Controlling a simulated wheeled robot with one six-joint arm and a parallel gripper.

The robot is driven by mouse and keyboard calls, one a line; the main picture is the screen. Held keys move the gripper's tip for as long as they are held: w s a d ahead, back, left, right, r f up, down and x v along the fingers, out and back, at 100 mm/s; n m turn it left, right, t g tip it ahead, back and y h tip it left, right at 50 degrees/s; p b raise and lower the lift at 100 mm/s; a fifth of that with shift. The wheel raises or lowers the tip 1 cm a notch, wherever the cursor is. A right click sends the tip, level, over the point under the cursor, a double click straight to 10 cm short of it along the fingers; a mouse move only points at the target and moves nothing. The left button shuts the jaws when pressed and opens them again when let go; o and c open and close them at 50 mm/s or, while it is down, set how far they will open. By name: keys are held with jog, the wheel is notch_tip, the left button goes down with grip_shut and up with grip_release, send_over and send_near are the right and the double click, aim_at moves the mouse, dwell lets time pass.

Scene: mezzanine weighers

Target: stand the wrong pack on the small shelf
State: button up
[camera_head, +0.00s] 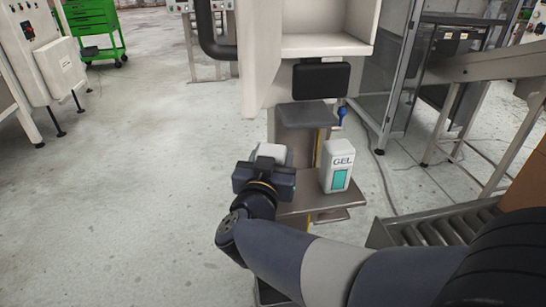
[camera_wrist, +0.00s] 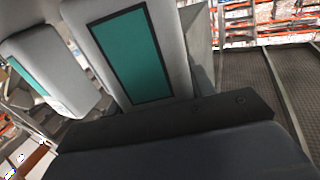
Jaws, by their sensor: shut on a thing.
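My gripper (camera_head: 266,170) is shut on a white pack (camera_head: 273,151). In the head view the gripper hides most of this pack. In the wrist view the held pack (camera_wrist: 130,50) shows a teal panel with a dark border. A second white pack (camera_head: 338,160), marked GEL with a teal panel, stands upright to the right of my gripper on a small brownish metal shelf (camera_head: 312,201). This second pack (camera_wrist: 55,68) also shows at the left in the wrist view, tilted by the camera angle. The held pack's base is hidden in the head view.
A grey platform (camera_head: 305,113) stands just behind the packs, under a dark display box (camera_head: 320,78) and a white cabinet (camera_head: 322,45). A roller conveyor (camera_head: 435,228) lies at the lower right.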

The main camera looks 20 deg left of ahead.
jog(key=shift+f, duration=0.15)
jog(key=o, duration=1.2)
jog(key=shift+r, duration=0.3)
jog(key=s, duration=0.4)
jog(key=s+d+p, duration=0.1)
jog(key=s, duration=0.3)
jog(key=s+d, duration=0.1)
jog(key=s, duration=0.3)
jog(key=shift+f+p, duration=0.1)
jog(key=shift+p, duration=0.2)
